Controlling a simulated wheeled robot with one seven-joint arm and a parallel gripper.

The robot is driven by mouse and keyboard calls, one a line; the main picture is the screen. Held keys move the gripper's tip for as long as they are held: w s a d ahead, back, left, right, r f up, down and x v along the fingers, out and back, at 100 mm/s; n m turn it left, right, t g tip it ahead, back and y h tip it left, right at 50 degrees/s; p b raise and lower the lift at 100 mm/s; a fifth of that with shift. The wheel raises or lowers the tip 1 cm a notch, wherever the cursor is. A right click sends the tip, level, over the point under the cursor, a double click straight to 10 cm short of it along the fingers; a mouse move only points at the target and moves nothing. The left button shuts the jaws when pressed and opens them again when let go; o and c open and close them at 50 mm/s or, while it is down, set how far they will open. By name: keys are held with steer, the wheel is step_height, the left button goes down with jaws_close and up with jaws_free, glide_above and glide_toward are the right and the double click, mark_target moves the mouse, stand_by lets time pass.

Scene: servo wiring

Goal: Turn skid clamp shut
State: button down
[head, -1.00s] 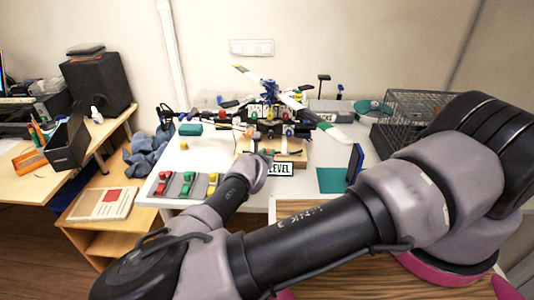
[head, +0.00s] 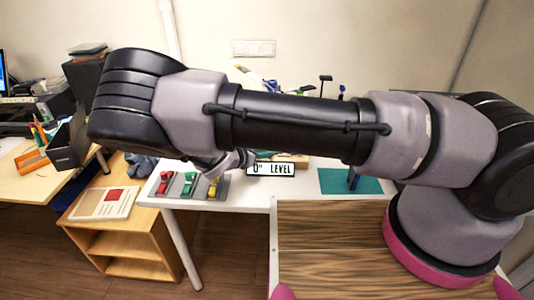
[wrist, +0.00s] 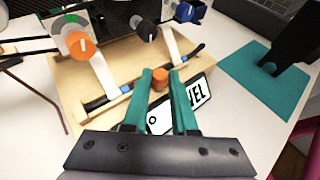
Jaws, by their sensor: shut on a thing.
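In the wrist view, my gripper (wrist: 160,77) has two teal fingers closed around a small orange knob (wrist: 161,80), which seems to be the skid clamp's handle. The knob sits at the front edge of a light wooden stand (wrist: 68,85), beside the dark skid tube (wrist: 123,92) with blue parts. Two pale struts (wrist: 104,76) rise from the tube. How far the clamp is turned cannot be told.
A "0° LEVEL" plate (head: 271,169) stands at the stand's front, partly behind my fingers in the wrist view. A teal mat (head: 338,181) with a dark upright item lies to the right. Red, green and yellow parts (head: 190,183) sit in a grey tray at the left.

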steer(key=m+g+h, duration=0.2)
steer(key=m+g, duration=0.1)
steer(key=w+m+g+h, duration=0.1)
steer(key=shift+a+m, duration=0.3)
steer(key=shift+w+a+m+g+h, duration=0.1)
steer(key=shift+m+g+h, duration=0.15)
steer(key=shift+m+g, duration=0.55)
steer(key=shift+w+d+m+g+h, duration=0.1)
steer(key=shift+w+m+g+h, duration=0.1)
steer(key=shift+m+g, duration=0.6)
steer(key=shift+w+a+m+g+h, duration=0.1)
steer(key=shift+m+g+h, duration=0.15)
steer(key=shift+m+g, duration=0.55)
steer(key=shift+g, duration=0.5)
steer(key=c, duration=0.7)
jaws_free()
steer(key=shift+s, duration=0.1)
